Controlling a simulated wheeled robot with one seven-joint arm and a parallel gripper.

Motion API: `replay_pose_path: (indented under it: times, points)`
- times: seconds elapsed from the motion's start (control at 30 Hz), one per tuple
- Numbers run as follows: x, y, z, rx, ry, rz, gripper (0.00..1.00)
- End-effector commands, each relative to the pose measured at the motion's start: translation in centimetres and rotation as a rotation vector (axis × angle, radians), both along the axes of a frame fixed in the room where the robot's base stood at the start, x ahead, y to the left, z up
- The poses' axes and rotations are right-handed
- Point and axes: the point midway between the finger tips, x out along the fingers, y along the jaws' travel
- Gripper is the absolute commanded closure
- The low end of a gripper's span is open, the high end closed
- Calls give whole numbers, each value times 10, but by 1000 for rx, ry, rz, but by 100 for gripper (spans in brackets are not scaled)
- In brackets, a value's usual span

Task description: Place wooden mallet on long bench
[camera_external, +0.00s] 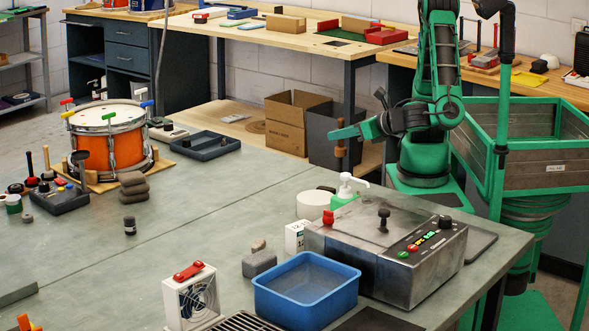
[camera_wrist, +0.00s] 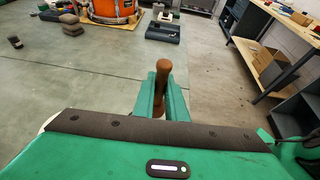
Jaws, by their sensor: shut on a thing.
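My gripper (camera_external: 346,132) is shut on a brown wooden mallet (camera_external: 340,154), which hangs upright from the fingers above the right part of the grey-green table. In the wrist view the mallet (camera_wrist: 161,74) stands between my green fingers (camera_wrist: 161,104), its rounded brown end on top; its lower part is hidden. A long wooden-topped bench (camera_external: 262,34) runs along the back wall, with a lower shelf. It also shows at the upper right of the wrist view (camera_wrist: 282,30). The frames do not label which surface is the long bench.
The grey-green table (camera_external: 225,210) holds an orange drum (camera_external: 108,138), a grey tray (camera_external: 200,146), a metal control box (camera_external: 388,246), a blue bin (camera_external: 306,287) and a pump bottle (camera_external: 346,188). Its middle is mostly clear.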

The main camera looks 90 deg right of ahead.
Motion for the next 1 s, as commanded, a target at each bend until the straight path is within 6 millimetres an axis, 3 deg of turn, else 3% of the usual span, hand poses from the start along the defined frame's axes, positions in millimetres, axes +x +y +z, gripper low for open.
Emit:
replay_pose_path:
  times: [0.2, 0.5, 0.8, 1.0]
  points:
    - [67, -21, -16, -1, 0, 73, 100]
    - [148, -58, -45, -1, 1, 188, 100]
    - [211, -107, -71, 0, 0, 291, 100]
    - [242, -144, -84, 1, 1, 346, 100]
